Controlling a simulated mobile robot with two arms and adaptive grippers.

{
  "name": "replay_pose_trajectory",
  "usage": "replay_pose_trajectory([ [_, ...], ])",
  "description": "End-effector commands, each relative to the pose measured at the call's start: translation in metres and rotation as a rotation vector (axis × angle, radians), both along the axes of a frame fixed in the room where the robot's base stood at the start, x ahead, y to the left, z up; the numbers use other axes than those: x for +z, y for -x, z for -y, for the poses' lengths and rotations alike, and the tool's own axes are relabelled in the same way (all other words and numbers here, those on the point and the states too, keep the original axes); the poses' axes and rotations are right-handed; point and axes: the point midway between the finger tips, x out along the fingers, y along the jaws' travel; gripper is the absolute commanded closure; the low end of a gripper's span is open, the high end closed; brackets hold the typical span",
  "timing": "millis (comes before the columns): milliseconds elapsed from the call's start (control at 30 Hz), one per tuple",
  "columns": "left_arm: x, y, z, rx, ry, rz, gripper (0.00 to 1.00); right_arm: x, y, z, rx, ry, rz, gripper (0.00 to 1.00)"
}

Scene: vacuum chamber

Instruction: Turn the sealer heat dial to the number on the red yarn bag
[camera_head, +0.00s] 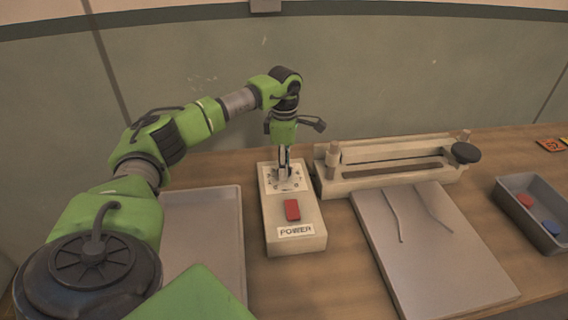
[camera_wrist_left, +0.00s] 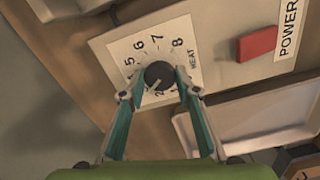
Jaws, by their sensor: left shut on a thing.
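The sealer control box (camera_head: 272,237) stands on the bench with a white dial plate at its far end. In the left wrist view the black heat dial (camera_wrist_left: 159,74) sits on that plate (camera_wrist_left: 130,52), with 5, 6, 7, 8 and HEAT readable around it. A pale mark on the dial points toward the lower left; the number there is partly hidden by my gripper. My left gripper (camera_head: 283,172) points down at the plate and is shut on the dial; its fingers show in the wrist view (camera_wrist_left: 160,88). I cannot make out a red yarn bag. My right gripper is not in view.
A red switch (camera_head: 292,210) marked POWER is on the box. The sealer bar (camera_head: 390,160) is behind right, with a grey plate (camera_head: 440,270) before it. A tray (camera_head: 228,215) is left. A grey bin (camera_head: 510,205) and a small red-orange item (camera_head: 550,145) are right.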

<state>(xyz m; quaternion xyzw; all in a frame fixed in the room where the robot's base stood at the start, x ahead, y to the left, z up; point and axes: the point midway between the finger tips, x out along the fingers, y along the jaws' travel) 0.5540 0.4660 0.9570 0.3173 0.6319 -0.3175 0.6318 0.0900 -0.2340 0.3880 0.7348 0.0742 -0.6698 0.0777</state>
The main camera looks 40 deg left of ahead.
Motion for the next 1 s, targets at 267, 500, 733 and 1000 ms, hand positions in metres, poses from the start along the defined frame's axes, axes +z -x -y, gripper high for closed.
replay_pose_trajectory([
  [267,0.001,-0.001,0.001,-0.007,0.001,0.003,0.92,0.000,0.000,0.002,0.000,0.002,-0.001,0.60],
  [500,0.001,-0.001,0.001,-0.006,0.001,0.003,0.53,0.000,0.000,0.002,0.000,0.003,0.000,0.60],
  [733,0.000,0.000,0.000,-0.006,0.000,0.001,0.53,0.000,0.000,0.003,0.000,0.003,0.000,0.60],
  [1000,0.020,-0.001,0.000,-0.006,0.001,0.004,0.53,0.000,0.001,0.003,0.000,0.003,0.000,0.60],
])
